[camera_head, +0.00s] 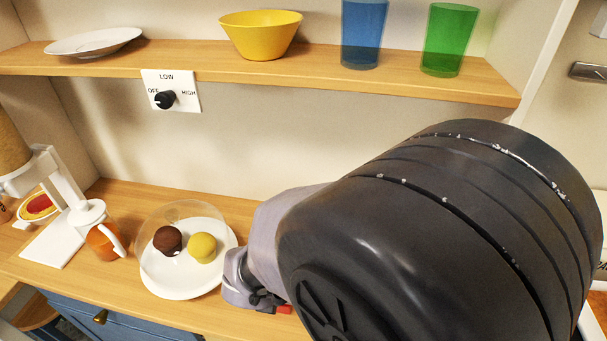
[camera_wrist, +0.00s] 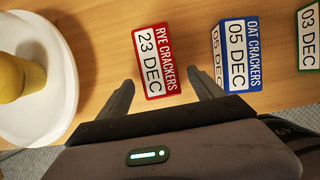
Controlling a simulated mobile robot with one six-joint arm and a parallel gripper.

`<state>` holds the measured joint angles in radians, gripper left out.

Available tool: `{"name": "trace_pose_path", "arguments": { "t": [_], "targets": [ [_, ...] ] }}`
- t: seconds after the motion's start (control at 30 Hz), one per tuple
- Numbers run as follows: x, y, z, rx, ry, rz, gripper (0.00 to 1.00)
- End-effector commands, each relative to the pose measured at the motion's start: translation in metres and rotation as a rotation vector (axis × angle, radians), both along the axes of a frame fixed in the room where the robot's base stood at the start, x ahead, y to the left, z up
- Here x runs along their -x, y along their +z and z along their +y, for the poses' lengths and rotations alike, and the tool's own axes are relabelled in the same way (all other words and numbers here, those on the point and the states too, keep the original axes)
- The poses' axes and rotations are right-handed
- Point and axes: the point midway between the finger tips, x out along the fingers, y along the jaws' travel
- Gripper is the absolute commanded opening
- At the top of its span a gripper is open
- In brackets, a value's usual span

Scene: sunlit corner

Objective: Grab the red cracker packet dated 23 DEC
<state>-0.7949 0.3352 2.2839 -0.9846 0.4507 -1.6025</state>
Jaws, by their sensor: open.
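The red packet (camera_wrist: 155,61) lies on the wooden counter in the wrist view, labelled "RYE CRACKERS 23 DEC". My gripper (camera_wrist: 168,87) is open, with one finger on each side of the packet's lower part as pictured. I cannot tell whether the fingers are level with the packet or above it. In the head view a small red part of the packet (camera_head: 284,310) shows beside my gripper (camera_head: 262,300); my arm hides the rest.
A blue packet (camera_wrist: 237,58) reading "OAT CRACKERS 05 DEC" stands close right of the right finger. A green-edged packet (camera_wrist: 309,38) reading "03 DEC" is further right. A white plate (camera_head: 180,285) with two round cakes under a clear dome is left of my gripper. A shelf (camera_head: 300,72) runs above.

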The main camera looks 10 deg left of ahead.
Motion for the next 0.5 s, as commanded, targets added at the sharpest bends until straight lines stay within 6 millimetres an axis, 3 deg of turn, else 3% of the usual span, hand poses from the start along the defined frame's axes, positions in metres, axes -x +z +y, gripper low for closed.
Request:
{"name": "trace_pose_path", "arguments": {
  "t": [0.03,0.07,0.27,0.5],
  "targets": [
    [-0.0038,-0.0184,-0.001,0.001,-0.002,0.002,0.76],
    [-0.0058,-0.0222,-0.0011,0.001,-0.002,0.001,0.76],
    [-0.008,-0.0199,-0.0007,0.0,0.0,0.0,0.76],
    [-0.0079,-0.0198,-0.0008,0.0,-0.001,0.0,0.33]
  ]
}}
